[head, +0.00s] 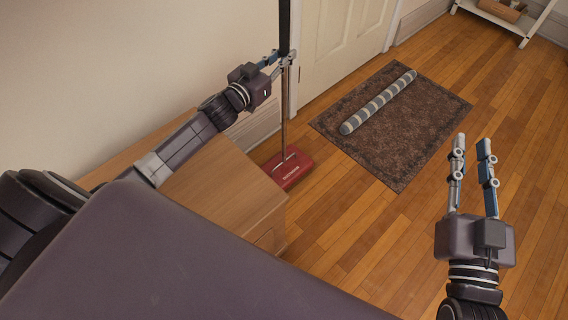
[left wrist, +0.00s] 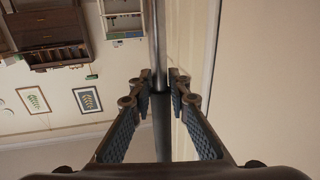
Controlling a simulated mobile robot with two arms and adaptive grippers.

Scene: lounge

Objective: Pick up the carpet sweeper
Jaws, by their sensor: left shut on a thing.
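The carpet sweeper (head: 288,168) stands upright on the floor by the wall, its red head on the wood and its thin handle rising past the top edge of the head view. My left gripper (head: 279,62) is shut on the handle at the dark grip's lower end. In the left wrist view the handle (left wrist: 158,45) runs between the two fingers of the left gripper (left wrist: 160,82). My right gripper (head: 472,150) is open and empty, above the floor at the right. The top of the handle is out of the head view.
A wooden cabinet (head: 225,190) stands close below my left arm, beside the sweeper head. A brown rug (head: 420,135) with a striped draft stopper (head: 378,102) lies before the white door (head: 340,40). A white shelf (head: 530,22) is at the far right. Bare floor is free around the rug.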

